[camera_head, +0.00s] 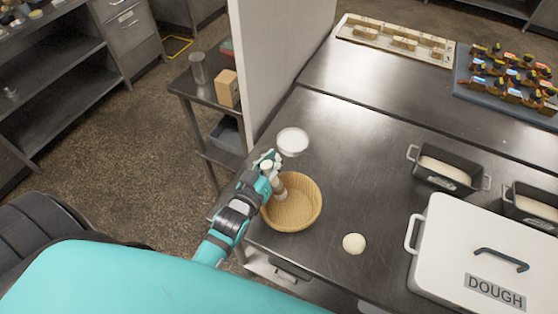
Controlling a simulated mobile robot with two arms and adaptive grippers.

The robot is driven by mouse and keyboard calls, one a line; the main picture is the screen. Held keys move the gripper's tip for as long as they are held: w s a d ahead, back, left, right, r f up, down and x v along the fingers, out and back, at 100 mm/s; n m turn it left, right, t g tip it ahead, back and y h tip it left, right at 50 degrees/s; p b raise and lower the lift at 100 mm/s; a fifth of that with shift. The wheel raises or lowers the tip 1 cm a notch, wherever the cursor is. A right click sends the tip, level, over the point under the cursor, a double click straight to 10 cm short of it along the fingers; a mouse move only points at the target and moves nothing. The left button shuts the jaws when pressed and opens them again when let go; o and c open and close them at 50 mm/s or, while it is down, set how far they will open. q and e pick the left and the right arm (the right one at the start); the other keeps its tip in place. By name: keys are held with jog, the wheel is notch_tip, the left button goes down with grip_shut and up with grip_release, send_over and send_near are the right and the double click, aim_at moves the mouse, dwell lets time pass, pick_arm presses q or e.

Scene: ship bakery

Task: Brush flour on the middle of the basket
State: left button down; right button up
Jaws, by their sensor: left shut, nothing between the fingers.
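The round woven basket (305,215) stands near the left edge of the steel table. My left gripper (272,168) is at the basket's upper left rim and is shut, with its arm coming in from the lower left. A small brown and white object (281,193), perhaps the brush, shows right beside the gripper over the basket's left inside. I cannot tell how it rests there. A white bowl of what looks like flour (293,141) stands just behind the basket. My right gripper is not in view.
A dough ball (354,243) lies right of the basket. A white DOUGH box (450,250) stands at the lower right, with dark loaf tins (447,184) behind it. A white wall (275,60) borders the table's back left. The table's middle is clear.

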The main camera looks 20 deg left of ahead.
pick_arm(q)
jog(key=shift+s+d+r+p, duration=0.15)
jog(key=shift+s+p, duration=0.4)
jog(key=shift+s, duration=0.75)
jog(key=shift+w+d+p, duration=0.15)
jog(key=shift+d+p, duration=0.15)
jog(key=shift+d, duration=1.8)
jog(key=shift+r+p, duration=0.25)
jog(key=shift+p, duration=0.1)
jog(key=shift+a+p, duration=0.6)
jog(key=shift+a, duration=1.6)
jog(key=shift+r+p, duration=0.15)
jog(key=shift+p, duration=0.2)
jog(key=shift+d, duration=2.2)
jog(key=shift+r, duration=0.1)
